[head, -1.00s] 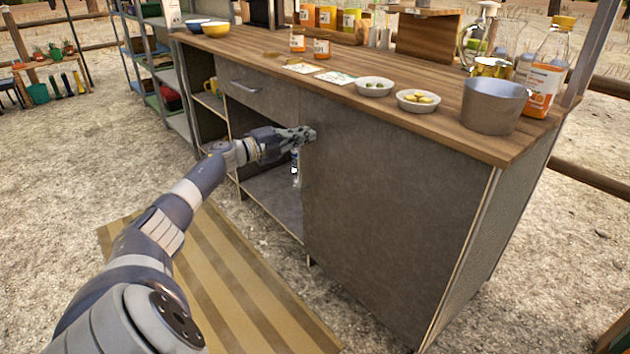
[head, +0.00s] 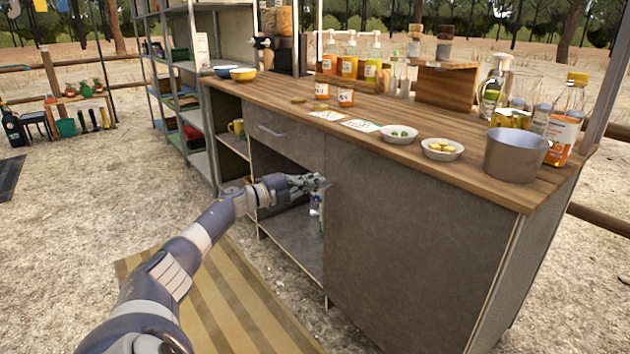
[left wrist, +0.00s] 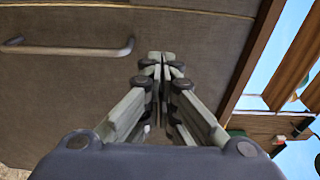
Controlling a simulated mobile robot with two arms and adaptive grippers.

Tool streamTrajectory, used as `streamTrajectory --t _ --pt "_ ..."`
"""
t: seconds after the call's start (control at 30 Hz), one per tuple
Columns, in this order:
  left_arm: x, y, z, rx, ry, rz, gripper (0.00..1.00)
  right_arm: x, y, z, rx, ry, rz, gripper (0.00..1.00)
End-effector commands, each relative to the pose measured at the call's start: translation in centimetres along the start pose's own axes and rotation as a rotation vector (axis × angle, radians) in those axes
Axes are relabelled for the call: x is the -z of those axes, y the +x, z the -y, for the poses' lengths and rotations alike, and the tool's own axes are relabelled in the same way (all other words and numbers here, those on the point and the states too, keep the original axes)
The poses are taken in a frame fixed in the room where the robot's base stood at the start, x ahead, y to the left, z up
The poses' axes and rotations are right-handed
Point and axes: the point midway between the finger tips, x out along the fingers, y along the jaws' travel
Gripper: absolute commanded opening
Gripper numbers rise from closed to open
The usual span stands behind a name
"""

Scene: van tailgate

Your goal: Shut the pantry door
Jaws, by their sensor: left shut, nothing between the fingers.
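The grey door panel (head: 410,240) forms the right part of the counter front under the wooden worktop. To its left is an open compartment (head: 292,240) below a drawer with a handle (head: 272,133). My left gripper (head: 324,184) is shut and empty at the upper left edge of the panel; contact cannot be told. In the left wrist view its closed fingertips (left wrist: 162,58) point at a grey surface (left wrist: 200,40). A bar handle (left wrist: 75,49) lies left of them on that surface. My right gripper is out of view.
The worktop (head: 300,110) carries two small bowls, a metal pot (head: 515,157), bottles and jars. A bottle (head: 316,208) shows below my gripper at the compartment. A shelf rack (head: 185,100) stands left. A striped mat (head: 230,310) lies on the gravel in front.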

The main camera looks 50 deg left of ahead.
Motion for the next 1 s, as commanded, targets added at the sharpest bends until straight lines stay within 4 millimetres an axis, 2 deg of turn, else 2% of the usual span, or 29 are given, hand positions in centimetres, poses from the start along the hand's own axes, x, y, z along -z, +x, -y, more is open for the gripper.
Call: streamTrajectory --t 0.03,0.23,0.5,0.87,1.0 --pt "-0.9 -0.9 0.1 -0.001 0.001 0.008 0.0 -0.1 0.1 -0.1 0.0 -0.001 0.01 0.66" --pt "-3.1 -3.9 0.0 -0.001 0.001 0.007 0.0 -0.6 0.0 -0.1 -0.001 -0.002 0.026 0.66" --pt "-5.2 -6.6 0.0 0.0 0.002 0.004 0.0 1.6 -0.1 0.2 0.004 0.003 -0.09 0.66" --pt "-5.7 -7.3 0.0 -0.001 0.002 0.002 0.0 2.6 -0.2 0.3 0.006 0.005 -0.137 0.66" --pt "-4.7 -6.5 -0.7 -0.001 -0.006 -0.015 0.0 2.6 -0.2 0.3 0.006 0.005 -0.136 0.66"
